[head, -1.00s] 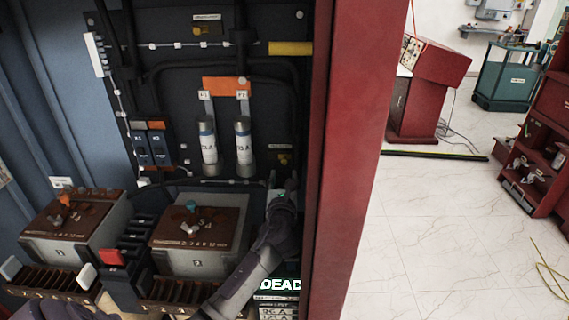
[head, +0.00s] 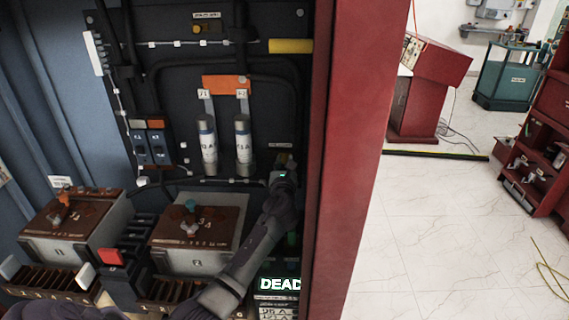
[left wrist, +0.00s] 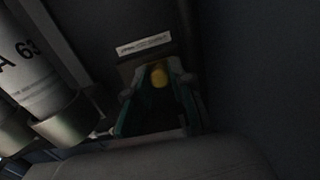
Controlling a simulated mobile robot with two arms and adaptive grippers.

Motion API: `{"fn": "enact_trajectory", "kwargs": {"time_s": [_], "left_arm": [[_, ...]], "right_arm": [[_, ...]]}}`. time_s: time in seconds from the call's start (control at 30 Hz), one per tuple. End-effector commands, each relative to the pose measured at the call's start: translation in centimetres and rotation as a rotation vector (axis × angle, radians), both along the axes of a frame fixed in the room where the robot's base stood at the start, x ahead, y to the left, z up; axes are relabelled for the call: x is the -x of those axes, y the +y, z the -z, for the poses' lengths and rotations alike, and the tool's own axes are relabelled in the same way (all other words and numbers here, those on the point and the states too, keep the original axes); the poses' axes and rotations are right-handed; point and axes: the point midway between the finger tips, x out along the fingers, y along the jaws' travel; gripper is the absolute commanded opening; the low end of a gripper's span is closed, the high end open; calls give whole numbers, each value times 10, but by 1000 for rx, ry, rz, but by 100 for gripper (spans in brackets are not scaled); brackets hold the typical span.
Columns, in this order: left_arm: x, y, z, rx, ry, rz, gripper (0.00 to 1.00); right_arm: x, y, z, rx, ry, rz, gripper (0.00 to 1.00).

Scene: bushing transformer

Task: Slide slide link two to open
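A small brown block with a yellow knob (left wrist: 159,77) and a white label above it is mounted on the dark panel; I cannot read the label well enough to tell which link it is. In the head view this spot is mostly hidden behind my left gripper (head: 283,173). In the left wrist view the teal fingers of my left gripper (left wrist: 160,108) are apart, one on each side below the knob, with nothing clearly held between them. I cannot tell whether they touch the knob. My right gripper is not in view.
Two grey fuse cylinders (head: 243,142) stand just left of the gripper. A red cabinet post (head: 345,160) is close on the right. Brown-topped boxes (head: 197,262) sit below. A similar yellow-knobbed block (head: 205,29) is high on the panel. Open floor lies right.

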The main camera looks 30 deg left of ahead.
Motion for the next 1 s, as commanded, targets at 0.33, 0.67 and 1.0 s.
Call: {"fn": "enact_trajectory", "kwargs": {"time_s": [0.33, 0.67, 1.0], "left_arm": [[0, 0, 0, 0, 0, 0, 0], [17, 27, -2, -3, 3, -1, 0], [18, 29, 1, 0, 1, -3, 34]], "right_arm": [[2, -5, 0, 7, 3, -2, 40], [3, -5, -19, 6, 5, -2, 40], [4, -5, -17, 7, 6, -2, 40]]}}
